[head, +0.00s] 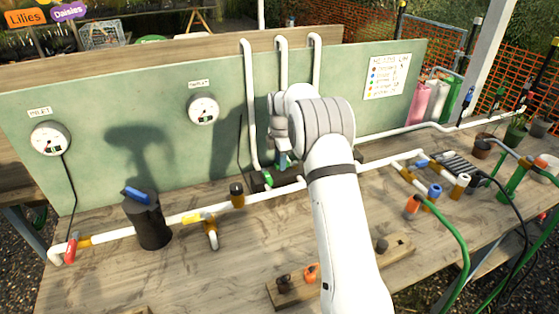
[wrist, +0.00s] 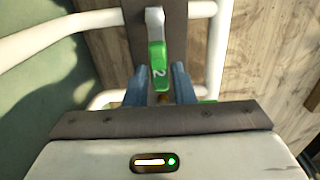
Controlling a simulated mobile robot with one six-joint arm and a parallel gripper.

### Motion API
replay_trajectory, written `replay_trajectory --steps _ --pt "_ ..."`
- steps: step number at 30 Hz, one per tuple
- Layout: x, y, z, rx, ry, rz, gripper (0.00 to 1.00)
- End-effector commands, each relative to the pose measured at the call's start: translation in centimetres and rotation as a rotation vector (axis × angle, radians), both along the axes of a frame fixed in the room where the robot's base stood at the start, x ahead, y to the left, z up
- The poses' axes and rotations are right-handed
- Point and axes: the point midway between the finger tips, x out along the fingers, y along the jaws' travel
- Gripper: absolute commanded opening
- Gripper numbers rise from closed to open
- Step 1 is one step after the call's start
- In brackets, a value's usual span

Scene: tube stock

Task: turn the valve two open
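My gripper (wrist: 160,75) has two blue fingers, one on each side of the green handle. The fingers look spread, with a narrow gap at least on the right, and I see no clear grip. In the head view my gripper (head: 284,158) points down by the pipes at the panel's foot, and my arm hides much of the valve area. A green handle (head: 267,178) shows just left of it; its number is unreadable.
White vertical pipes (head: 249,110) rise close beside my gripper along the green panel (head: 100,100). A black cylinder with a blue top (head: 148,222) stands on the bench at left. Two gauges (head: 203,109) (head: 50,139) hang on the panel.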

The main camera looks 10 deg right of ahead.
Motion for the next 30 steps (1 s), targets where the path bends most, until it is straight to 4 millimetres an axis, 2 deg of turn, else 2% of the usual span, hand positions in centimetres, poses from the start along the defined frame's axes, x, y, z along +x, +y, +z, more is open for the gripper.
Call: replay_trajectory --steps 1,8,23,30 --pt "0.01 0.02 0.02 0.0 0.0 0.0 0.19" --pt "0.0 0.04 0.03 0.0 0.0 0.0 0.0" --pt "-0.07 0.18 0.03 0.001 0.0 0.012 0.0" --pt "-0.54 0.06 0.02 0.001 -0.001 0.101 0.0"
